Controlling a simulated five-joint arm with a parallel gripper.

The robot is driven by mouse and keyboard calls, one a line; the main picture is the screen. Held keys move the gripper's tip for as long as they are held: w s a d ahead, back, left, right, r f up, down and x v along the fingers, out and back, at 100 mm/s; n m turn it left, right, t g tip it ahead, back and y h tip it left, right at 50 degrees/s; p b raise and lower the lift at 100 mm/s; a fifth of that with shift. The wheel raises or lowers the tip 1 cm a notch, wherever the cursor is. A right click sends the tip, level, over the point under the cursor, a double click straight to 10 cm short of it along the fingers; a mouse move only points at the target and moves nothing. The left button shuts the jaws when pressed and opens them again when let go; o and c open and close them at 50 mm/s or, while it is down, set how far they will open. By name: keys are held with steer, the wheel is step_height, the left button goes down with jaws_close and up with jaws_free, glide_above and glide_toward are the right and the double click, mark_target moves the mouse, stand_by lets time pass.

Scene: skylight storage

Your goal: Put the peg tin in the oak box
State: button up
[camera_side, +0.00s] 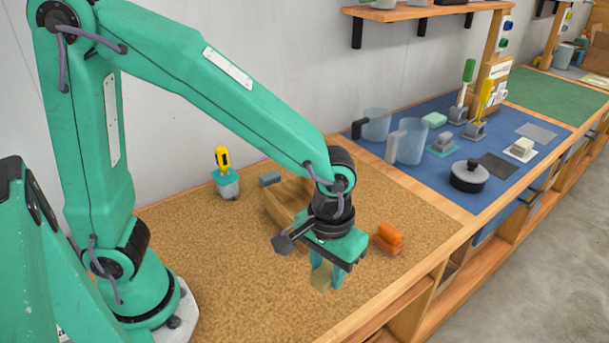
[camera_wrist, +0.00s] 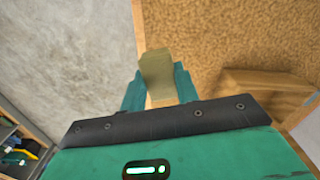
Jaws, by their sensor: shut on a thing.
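The peg tin (camera_side: 320,278) is a small khaki, block-like thing between my fingers; it also shows in the wrist view (camera_wrist: 156,70). My gripper (camera_side: 326,274) is shut on it and points down, over the front part of the cork-coloured mat. The gap between tin and mat is hard to judge. In the wrist view my gripper (camera_wrist: 158,88) has one green finger on each side of the tin. The oak box (camera_side: 283,203) is pale wood and stands behind my gripper, partly hidden by my wrist. It also shows at right in the wrist view (camera_wrist: 265,82).
An orange object (camera_side: 388,238) lies right of my gripper. A small grey block (camera_side: 270,179) is behind the box, and a teal holder with a yellow-handled tool (camera_side: 226,182) stands near the wall. Bare mat lies left.

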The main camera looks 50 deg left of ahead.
steer(key=w+a+n, duration=0.6)
steer(key=a+n, duration=0.1)
steer(key=a, duration=0.1)
steer(key=n, duration=0.8)
glide_above(296, 209)
step_height(296, 209, down, 6)
steer(key=shift+a+r, duration=0.1)
steer(key=shift+f, duration=2.05)
steer(key=shift+f, duration=0.15)
steer(key=o, duration=1)
